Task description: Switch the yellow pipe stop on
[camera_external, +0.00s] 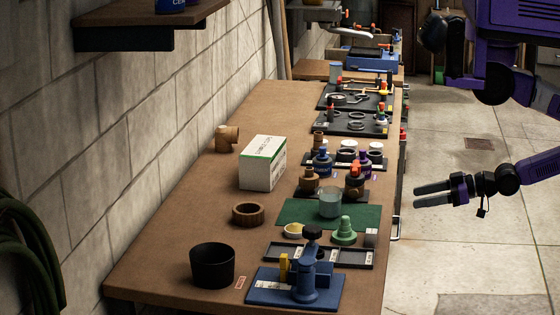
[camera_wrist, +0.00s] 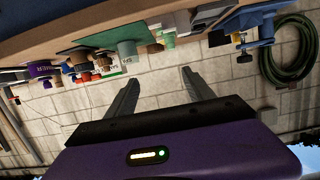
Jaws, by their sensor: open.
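A small upright yellow piece (camera_external: 284,268), which looks like the yellow pipe stop, stands at the left side of a blue fixture (camera_external: 325,292) with a black knob on top, at the near end of the workbench. In the wrist view the yellow piece (camera_wrist: 236,38) is small, beside the blue fixture (camera_wrist: 262,24) at the upper right. I cannot tell its switch position. My gripper (camera_external: 416,196) is open and empty, off the right side of the bench. In the wrist view its two fingers (camera_wrist: 160,80) are spread, apart from everything.
On the workbench (camera_external: 170,245) stand a black cup (camera_external: 212,265), a wooden ring (camera_external: 248,213), a white box (camera_external: 263,162) and a green cone (camera_external: 344,230). Bottles and tool trays fill the far part. The floor (camera_external: 450,255) right of the bench is clear.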

